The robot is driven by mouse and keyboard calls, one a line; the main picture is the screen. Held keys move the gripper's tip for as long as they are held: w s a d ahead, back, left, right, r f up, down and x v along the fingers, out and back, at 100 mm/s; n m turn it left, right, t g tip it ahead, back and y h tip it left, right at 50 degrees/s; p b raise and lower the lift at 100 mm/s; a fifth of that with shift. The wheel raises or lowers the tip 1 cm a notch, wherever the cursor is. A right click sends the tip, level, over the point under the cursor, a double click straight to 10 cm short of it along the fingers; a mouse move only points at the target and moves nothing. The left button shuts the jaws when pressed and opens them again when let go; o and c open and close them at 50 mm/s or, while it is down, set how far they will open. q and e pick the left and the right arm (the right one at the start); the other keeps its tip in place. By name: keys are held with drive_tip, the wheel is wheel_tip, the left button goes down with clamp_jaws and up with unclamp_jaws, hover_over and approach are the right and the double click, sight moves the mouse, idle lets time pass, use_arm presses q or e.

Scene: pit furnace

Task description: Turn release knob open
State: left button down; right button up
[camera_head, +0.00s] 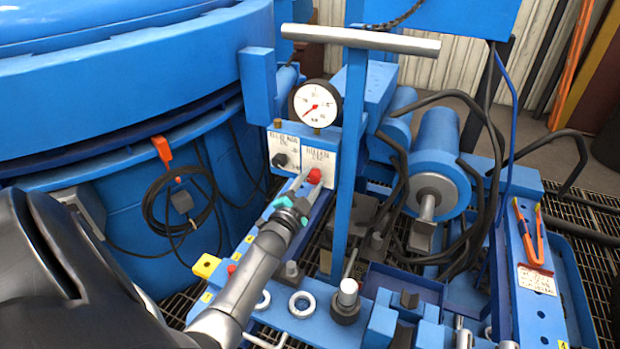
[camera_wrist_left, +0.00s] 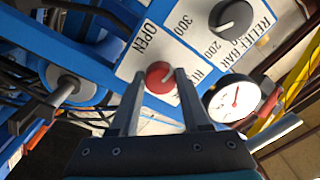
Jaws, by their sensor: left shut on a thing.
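The red release knob (camera_head: 314,176) sits on a white label plate (camera_head: 319,160) below the pressure gauge. In the left wrist view the knob (camera_wrist_left: 160,77) shows between two grey fingers, with the printed word OPEN beside it. A pale mark runs across its face; I cannot read its exact setting. My left gripper (camera_head: 305,181) reaches in from the lower left and is shut on the knob, one finger on each side in the left wrist view (camera_wrist_left: 160,84). My right gripper is not in view.
The round gauge (camera_head: 315,104) stands just above the plate. A black relief knob (camera_head: 280,159) is close at left. A tall blue lever with a grey crossbar (camera_head: 360,39) rises right of the knob. Hoses and a blue cylinder (camera_head: 437,165) crowd the right.

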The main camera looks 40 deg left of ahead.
use_arm(q)
drive_tip(key=shift+n+p, duration=0.45)
drive_tip(key=shift+n, duration=1.35)
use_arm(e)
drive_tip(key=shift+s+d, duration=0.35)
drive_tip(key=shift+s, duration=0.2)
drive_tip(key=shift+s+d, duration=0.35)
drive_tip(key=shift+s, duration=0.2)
use_arm(q)
drive_tip(key=shift+c, duration=1.9)
unclamp_jaws()
drive_tip(key=shift+s+d, duration=0.1)
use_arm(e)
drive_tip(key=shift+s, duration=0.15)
